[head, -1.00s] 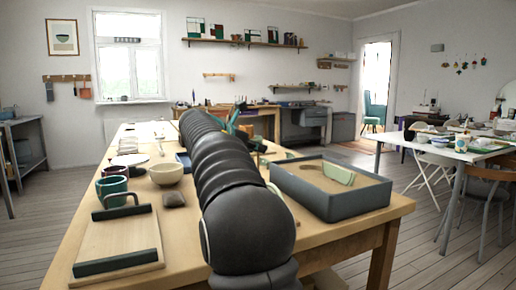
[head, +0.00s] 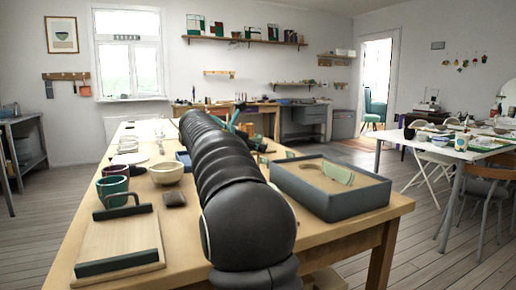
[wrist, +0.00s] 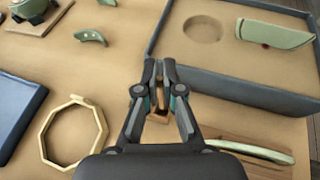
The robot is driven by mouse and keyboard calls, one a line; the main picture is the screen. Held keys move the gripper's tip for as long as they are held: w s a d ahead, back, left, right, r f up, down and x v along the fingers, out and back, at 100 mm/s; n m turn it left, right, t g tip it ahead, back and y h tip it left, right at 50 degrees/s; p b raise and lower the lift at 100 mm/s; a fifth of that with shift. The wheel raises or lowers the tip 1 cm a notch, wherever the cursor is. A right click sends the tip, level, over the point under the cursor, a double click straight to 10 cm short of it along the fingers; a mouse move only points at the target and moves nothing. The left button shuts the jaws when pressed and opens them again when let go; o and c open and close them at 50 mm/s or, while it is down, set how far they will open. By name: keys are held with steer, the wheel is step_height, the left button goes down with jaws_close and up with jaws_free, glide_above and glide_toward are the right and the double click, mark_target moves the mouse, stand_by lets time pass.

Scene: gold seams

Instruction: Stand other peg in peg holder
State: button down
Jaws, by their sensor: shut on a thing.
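My gripper (wrist: 158,72) is in the middle of the wrist view, its fingertips close together above the worktop. A small brown wooden piece (wrist: 153,97) shows between the fingers, mostly hidden by them; it appears to be the peg. Its length and tilt cannot be told. A brown wooden board or block (wrist: 236,142) lies at the lower right of the wrist view, partly under a pale green curved piece (wrist: 255,152); I cannot tell whether it is the peg holder. In the head view my own arm covers much of the table's middle.
A grey-walled tray (head: 335,207) stands right of my arm, holding a green shard (wrist: 275,34). A wooden octagonal ring (wrist: 47,137) and a blue tray (wrist: 12,110) lie left of my gripper. Cups, a bowl (head: 166,173) and a board (head: 120,245) occupy the table's left side.

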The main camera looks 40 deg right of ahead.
steer(key=shift+f+b, duration=0.65)
steer(key=shift+f, duration=1.55)
stand_by(1.6)
steer(key=c, duration=0.8)
jaws_free()
steer(key=shift+o, duration=0.2)
steer(key=shift+r, duration=0.1)
steer(key=shift+r+p, duration=2.05)
steer(key=shift+p, duration=0.35)
steer(key=shift+r, duration=0.9)
